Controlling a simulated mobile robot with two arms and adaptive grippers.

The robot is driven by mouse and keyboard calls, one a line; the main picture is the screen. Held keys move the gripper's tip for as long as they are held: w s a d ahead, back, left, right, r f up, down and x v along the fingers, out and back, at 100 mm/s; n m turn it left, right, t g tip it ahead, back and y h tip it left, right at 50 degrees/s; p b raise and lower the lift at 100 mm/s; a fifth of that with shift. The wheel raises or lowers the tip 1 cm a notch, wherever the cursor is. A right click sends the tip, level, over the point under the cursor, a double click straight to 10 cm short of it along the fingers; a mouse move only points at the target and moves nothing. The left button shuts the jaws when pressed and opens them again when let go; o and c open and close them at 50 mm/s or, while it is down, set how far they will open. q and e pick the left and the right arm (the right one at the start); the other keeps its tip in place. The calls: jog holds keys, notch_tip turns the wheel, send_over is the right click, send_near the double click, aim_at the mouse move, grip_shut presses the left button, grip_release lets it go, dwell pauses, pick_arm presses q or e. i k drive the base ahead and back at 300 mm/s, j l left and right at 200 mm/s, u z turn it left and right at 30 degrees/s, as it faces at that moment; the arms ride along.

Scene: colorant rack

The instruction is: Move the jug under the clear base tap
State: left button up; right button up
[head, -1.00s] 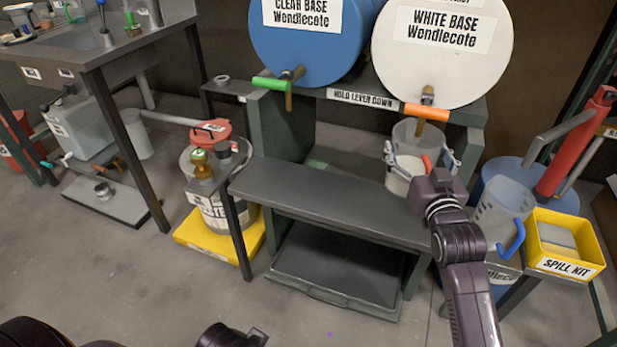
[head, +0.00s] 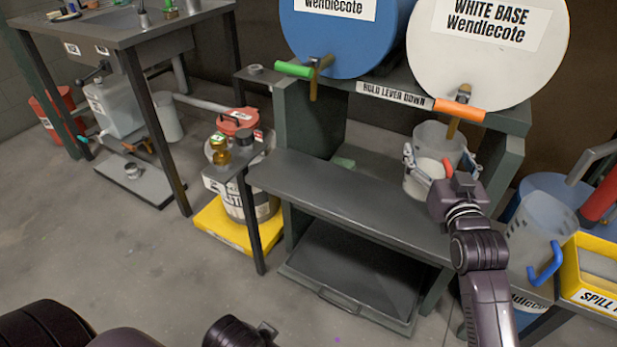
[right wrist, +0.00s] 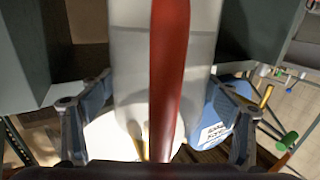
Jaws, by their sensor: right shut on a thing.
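The jug (head: 437,137) is a clear container with a red handle and whitish contents in its lower part. It is upright below the white base tap (head: 457,112), which has an orange lever, its rim close to the spout. My right gripper (head: 440,166) is shut around the jug, with a finger on each side. In the right wrist view the jug (right wrist: 130,65) and its red handle stand between the fingers (right wrist: 160,108). The clear base tap (head: 314,80), with a green lever, is on the blue drum to the left. My left gripper (head: 240,335) shows partly at the bottom edge; its jaws are unclear.
A second clear jug with a blue handle (head: 535,235) and a yellow spill kit (head: 590,270) stand at the right. A container on a yellow tray (head: 225,235) stands at the left.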

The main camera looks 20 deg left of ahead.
aim_at(308, 181)
jog(key=j, duration=0.9)
jog(key=j+z, duration=0.15)
jog(key=j, duration=0.75)
jog(key=k, duration=0.05)
